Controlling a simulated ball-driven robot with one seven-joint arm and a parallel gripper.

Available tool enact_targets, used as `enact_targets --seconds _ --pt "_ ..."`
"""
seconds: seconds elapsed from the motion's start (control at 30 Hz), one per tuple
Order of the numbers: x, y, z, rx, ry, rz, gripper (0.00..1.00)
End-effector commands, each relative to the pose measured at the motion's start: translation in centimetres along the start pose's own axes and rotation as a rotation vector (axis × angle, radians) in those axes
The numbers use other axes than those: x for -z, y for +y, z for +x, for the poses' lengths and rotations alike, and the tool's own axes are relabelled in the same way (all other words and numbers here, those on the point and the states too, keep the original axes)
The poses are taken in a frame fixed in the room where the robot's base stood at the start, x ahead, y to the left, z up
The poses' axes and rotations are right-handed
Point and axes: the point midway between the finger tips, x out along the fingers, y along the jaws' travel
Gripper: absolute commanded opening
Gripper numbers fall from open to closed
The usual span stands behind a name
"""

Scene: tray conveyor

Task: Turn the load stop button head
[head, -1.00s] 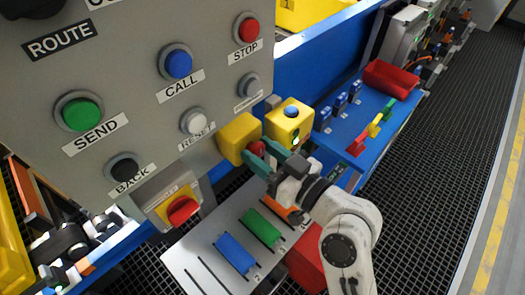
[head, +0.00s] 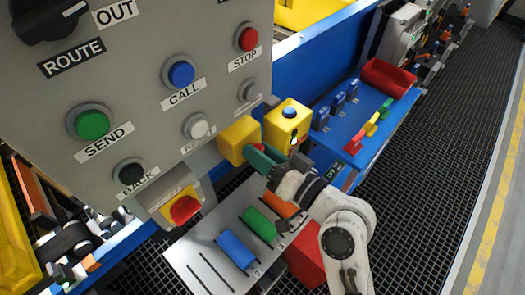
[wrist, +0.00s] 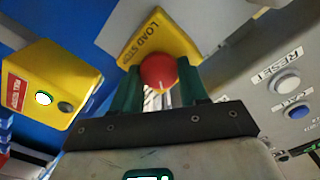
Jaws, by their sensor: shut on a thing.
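The load stop box (head: 236,138) is yellow and juts from the edge of the grey panel. In the wrist view its face (wrist: 160,38) reads "LOAD STOP". Its round red button head (wrist: 158,70) sits between my two green fingers. My gripper (wrist: 157,82) is shut on the head, one finger on each side. In the head view my gripper (head: 256,158) reaches the box from the lower right, and its fingers hide nearly all of the red head.
A second yellow box (head: 287,126) with a blue-topped button stands close right of my gripper. The grey panel (head: 140,75) with several buttons is at left. A slotted plate (head: 205,262) with coloured blocks lies below. A blue table (head: 365,125) is at right.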

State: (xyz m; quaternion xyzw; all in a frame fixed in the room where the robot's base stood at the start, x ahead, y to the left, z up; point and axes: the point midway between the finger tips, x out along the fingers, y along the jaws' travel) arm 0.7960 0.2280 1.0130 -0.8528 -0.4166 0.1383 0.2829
Motion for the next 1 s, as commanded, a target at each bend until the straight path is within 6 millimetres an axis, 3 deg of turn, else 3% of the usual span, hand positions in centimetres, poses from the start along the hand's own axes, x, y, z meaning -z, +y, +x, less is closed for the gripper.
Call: enact_targets --seconds 0.37,0.4,0.6,0.67,1.0 --pt "0.04 0.07 -0.01 -0.001 0.002 0.006 0.13" --pt "0.04 0.07 -0.01 -0.001 0.002 0.006 0.44" --pt "0.04 0.05 -0.01 -0.001 0.001 0.005 0.64" --pt "0.03 0.04 -0.01 -0.001 0.001 0.005 0.68" --pt "-0.04 0.13 -0.76 -0.002 0.002 0.005 0.68"
